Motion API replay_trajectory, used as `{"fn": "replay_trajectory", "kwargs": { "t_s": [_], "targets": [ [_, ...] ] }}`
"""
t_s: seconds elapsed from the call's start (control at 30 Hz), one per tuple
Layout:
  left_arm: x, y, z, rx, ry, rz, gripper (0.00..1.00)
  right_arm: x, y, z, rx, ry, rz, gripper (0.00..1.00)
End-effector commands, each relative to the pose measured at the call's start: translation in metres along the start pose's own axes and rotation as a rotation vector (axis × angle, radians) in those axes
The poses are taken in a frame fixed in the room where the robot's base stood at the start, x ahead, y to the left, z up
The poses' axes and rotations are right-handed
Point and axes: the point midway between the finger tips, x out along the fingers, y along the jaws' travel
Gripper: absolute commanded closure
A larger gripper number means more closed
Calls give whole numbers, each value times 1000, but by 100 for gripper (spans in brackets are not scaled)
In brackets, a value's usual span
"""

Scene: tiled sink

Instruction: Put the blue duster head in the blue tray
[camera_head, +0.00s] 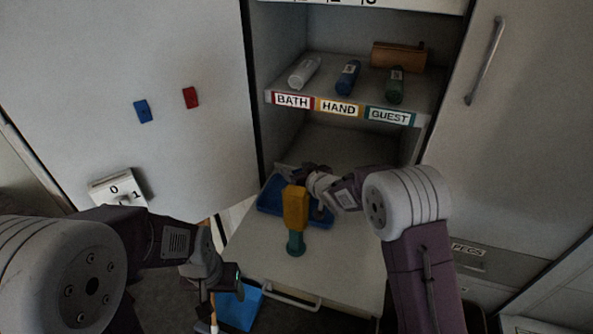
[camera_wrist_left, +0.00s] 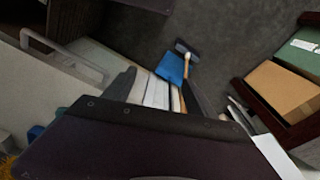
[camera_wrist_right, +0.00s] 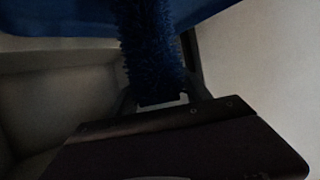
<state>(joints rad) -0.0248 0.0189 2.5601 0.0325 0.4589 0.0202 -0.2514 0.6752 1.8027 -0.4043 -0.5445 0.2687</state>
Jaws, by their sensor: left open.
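The blue tray (camera_head: 268,206) sits on the pale pull-out surface below the shelf; its blue wall also shows in the right wrist view (camera_wrist_right: 60,20). The bristly dark blue duster head (camera_wrist_right: 150,45) is between the fingers of my right gripper (camera_wrist_right: 163,98), which appear closed on its sides, close to the tray. In the head view my right gripper (camera_head: 316,178) is over the tray's right part and the duster head is mostly hidden. My left gripper (camera_head: 222,298) is open and empty at the lower left, apart from the tray; it also shows in the left wrist view (camera_wrist_left: 160,92).
A yellow-orange head on a teal handle (camera_head: 296,215) stands in front of the tray. A drawer handle (camera_head: 292,297) is at the front edge. A blue dustpan (camera_head: 238,306) is below on the floor. A shelf (camera_head: 320,85) with several bottles is above. An open-topped box (camera_wrist_left: 285,90) lies right.

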Motion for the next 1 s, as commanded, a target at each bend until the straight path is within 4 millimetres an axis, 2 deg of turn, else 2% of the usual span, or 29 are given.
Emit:
{"fn": "replay_trajectory", "kwargs": {
  "t_s": [0.4, 0.47, 0.8, 1.0],
  "targets": [
    [-4, 0, 0, 0, 0, 0, 35, -6, 0, -5, 0, 0, 0, 38],
    [-2, 0, 0, 0, 0, 0, 35, -16, 1, -5, 0, 0, 1, 38],
    [-1, 0, 0, 0, 0, 0, 35, -90, 0, -5, 0, 1, 1, 38],
    [-2, 0, 0, 0, 0, 0, 35, -115, 0, -5, 1, 1, 0, 38]
  ]
}}
